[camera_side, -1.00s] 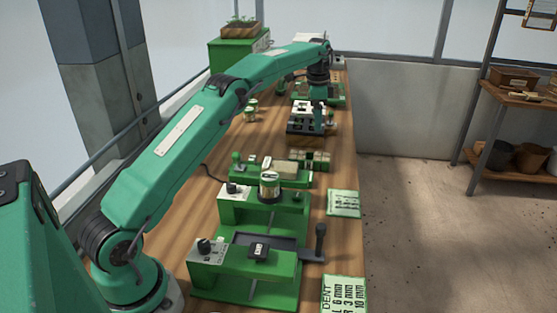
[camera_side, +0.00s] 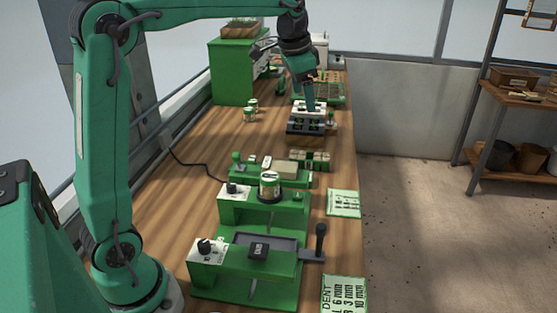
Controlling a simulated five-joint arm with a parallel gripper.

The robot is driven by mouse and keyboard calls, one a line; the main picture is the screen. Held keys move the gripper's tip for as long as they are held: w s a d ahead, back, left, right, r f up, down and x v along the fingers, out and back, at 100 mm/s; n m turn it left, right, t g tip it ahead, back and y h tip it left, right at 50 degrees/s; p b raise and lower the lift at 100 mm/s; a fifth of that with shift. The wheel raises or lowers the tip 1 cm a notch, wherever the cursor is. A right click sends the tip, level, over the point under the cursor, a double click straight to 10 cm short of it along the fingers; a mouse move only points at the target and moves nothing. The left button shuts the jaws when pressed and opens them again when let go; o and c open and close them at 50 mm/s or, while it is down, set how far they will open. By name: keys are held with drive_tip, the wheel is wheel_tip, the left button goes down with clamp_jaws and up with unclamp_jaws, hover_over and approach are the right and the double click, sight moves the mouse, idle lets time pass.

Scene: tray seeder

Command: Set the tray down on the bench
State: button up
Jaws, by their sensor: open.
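My gripper (camera_side: 311,106) is open and tilted, over a slotted white-and-black piece (camera_side: 303,124) at the bench's right side. I cannot tell whether its fingers touch that piece or whether that piece is the tray. A green tray-like frame with brown cells (camera_side: 332,89) lies farther back on the bench, partly hidden by my arm. The wooden bench (camera_side: 190,137) runs away from the camera. A dark flat plate or tray (camera_side: 285,241) sits in the green device at the front.
Green devices (camera_side: 235,285) with knobs and a lever fill the near bench. Small jars (camera_side: 249,115) stand left of my gripper. A green cabinet (camera_side: 229,75) with a planted box (camera_side: 241,31) stands at the back left. Printed cards (camera_side: 343,203) lie along the right edge.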

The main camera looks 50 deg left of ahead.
drive_tip(key=s+d+f+n+t, duration=0.1)
drive_tip(key=s+d+f, duration=0.1)
drive_tip(key=s, duration=0.6)
drive_tip(key=s+d+f+n, duration=0.1)
drive_tip(key=s+d+f, duration=0.1)
drive_tip(key=s, duration=0.6)
drive_tip(key=s+d+f+n+t, duration=0.1)
drive_tip(key=s+d+f+n, duration=0.1)
drive_tip(key=s, duration=0.7)
drive_tip(key=shift+d+f+t, duration=0.3)
drive_tip(key=shift+d+f, duration=0.2)
drive_tip(key=shift+f, duration=0.45)
